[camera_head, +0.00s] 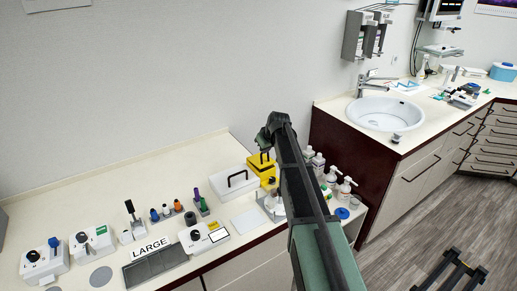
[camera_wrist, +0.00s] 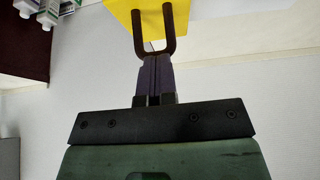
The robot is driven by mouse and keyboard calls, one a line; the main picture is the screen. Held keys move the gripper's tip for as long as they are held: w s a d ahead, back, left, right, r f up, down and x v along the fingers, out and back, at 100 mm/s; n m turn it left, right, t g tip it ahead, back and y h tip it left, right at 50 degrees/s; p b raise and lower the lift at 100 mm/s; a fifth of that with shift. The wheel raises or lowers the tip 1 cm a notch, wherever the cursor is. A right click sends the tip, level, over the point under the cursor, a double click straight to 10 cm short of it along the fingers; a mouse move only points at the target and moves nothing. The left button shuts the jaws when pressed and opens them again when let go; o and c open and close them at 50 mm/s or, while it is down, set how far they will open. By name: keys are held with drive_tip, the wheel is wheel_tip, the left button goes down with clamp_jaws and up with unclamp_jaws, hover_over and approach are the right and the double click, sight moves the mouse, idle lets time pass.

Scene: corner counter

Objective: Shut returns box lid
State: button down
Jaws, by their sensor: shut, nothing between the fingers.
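A yellow box (camera_head: 267,180) stands on the counter beside my gripper, with a yellow lid (camera_head: 261,160) at its top that looks raised; the arm hides part of it. In the wrist view, the yellow lid (camera_wrist: 120,8) fills the top middle, with a dark U-shaped handle (camera_wrist: 139,30) on it. My gripper (camera_wrist: 154,56) is shut and empty, its fingertips at the closed end of the handle; I cannot tell whether they touch it. In the head view my gripper (camera_head: 271,139) is close to the lid. No label naming the returns box is readable.
A white box with a black handle (camera_head: 238,183) stands left of the yellow box. Several bottles (camera_head: 330,176) stand right of my arm. A black tray (camera_head: 155,266) marked LARGE and small devices occupy the left counter. The sink (camera_head: 384,114) is further right.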

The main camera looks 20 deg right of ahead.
drive_tip(key=shift+s+d+f+b, duration=0.2)
drive_tip(key=shift+s+f+b, duration=0.2)
drive_tip(key=shift+f, duration=0.2)
drive_tip(key=shift+s, duration=0.1)
drive_tip(key=w+p+v, duration=0.1)
drive_tip(key=p+v, duration=1.1)
drive_tip(key=v, duration=0.1)
drive_tip(key=shift+a+r, duration=0.15)
drive_tip(key=shift+r, duration=0.2)
drive_tip(key=shift+w, duration=0.1)
